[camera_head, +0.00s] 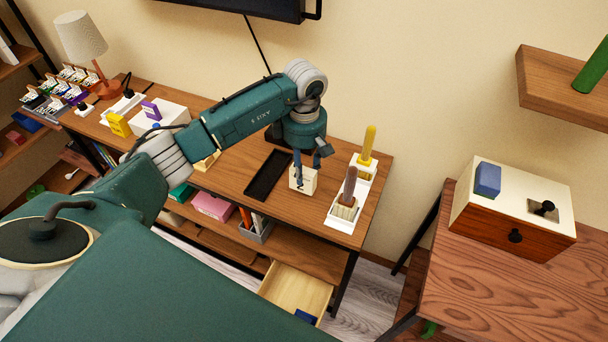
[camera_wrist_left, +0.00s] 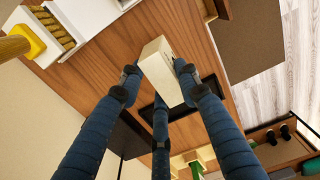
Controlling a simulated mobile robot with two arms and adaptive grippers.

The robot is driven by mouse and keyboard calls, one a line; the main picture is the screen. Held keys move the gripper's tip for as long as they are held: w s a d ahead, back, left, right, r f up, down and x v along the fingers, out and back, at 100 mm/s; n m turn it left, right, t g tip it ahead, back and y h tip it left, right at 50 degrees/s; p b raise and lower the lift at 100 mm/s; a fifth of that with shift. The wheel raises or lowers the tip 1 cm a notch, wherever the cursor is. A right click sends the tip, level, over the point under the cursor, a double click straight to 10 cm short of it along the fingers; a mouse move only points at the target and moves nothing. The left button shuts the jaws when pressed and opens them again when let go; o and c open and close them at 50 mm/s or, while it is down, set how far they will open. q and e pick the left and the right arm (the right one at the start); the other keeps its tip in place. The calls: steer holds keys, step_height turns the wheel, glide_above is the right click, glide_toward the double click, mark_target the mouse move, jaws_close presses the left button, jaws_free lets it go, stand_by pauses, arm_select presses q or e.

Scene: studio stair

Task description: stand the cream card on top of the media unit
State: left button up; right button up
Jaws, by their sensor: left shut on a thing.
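The cream card (camera_head: 303,180) is a pale, thick block in the head view, over the right part of the wooden media unit (camera_head: 232,178). My left gripper (camera_head: 306,165) points down from above and is shut on it. In the left wrist view the card (camera_wrist_left: 160,72) sits between the fingers of the gripper (camera_wrist_left: 155,78), with the wood top behind it. The card looks roughly upright and close to the top. I cannot tell whether its lower edge touches the wood. My right gripper is not in view.
A black tray (camera_head: 268,175) lies just left of the card. White holders with a brown-handled brush (camera_head: 348,187) and a yellow-handled one (camera_head: 368,142) stand to its right. A drawer (camera_head: 290,287) is open below. A lamp (camera_head: 84,40) stands at the far left.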

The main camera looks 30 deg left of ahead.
mark_target(304, 178)
arm_select(q)
step_height(304, 178, down, 4)
steer(key=shift+r+p, duration=0.2)
steer(key=shift+p, duration=0.3)
steer(key=shift+f, duration=0.25)
steer(key=shift+f, duration=0.1)
steer(key=shift+f+b, duration=0.15)
steer(key=shift+b, duration=0.15)
steer(key=o, duration=1.1)
steer(key=shift+c, duration=0.2)
steer(key=shift+r, duration=0.25)
